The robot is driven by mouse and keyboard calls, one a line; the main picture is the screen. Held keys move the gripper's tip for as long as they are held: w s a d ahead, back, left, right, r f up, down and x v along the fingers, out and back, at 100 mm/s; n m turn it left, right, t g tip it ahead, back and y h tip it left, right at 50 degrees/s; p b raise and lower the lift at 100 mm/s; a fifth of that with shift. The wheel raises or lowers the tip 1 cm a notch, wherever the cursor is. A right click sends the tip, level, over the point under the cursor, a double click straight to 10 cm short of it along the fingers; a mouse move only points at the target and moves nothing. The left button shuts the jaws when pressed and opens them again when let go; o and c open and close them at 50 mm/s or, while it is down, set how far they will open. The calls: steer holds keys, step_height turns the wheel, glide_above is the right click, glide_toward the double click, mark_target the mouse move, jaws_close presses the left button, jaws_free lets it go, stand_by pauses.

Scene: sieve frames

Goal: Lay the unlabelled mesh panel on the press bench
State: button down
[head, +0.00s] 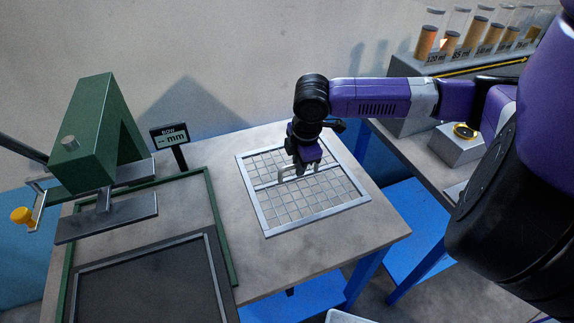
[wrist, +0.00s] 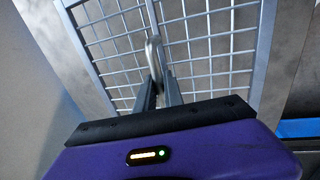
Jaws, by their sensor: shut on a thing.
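The mesh panel (head: 325,212) is a light metal frame with a coarse grid and a raised handle on its middle bar. It shows no label. It is at the right part of the press bench (head: 270,275), flat or nearly so; I cannot tell whether it touches the top. My gripper (head: 298,176) is above the middle of the panel, shut on its handle. In the wrist view the fingers (wrist: 157,80) close on the handle, with the grid (wrist: 210,45) behind them. The fingers hide part of the handle.
A green press (head: 105,140) and a dark framed plate (head: 150,285) stand at the bench's left. A small "mm" display (head: 170,137) is behind. At the right, another bench holds labelled jars (head: 455,35) and a grey block (head: 457,148). Bare bench lies in front of the panel.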

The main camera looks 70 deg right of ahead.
mark_target(299, 178)
steer(key=shift+r, duration=0.1)
stand_by(0.5)
steer(key=shift+f+b, duration=1.55)
steer(key=shift+f, duration=1.3)
steer(key=c, duration=1.4)
jaws_free()
steer(key=shift+o, duration=0.2)
steer(key=shift+s, duration=0.1)
steer(key=r, duration=0.5)
steer(key=s+a+r, duration=0.1)
steer(key=r, duration=0.1)
steer(key=shift+r+b, duration=0.3)
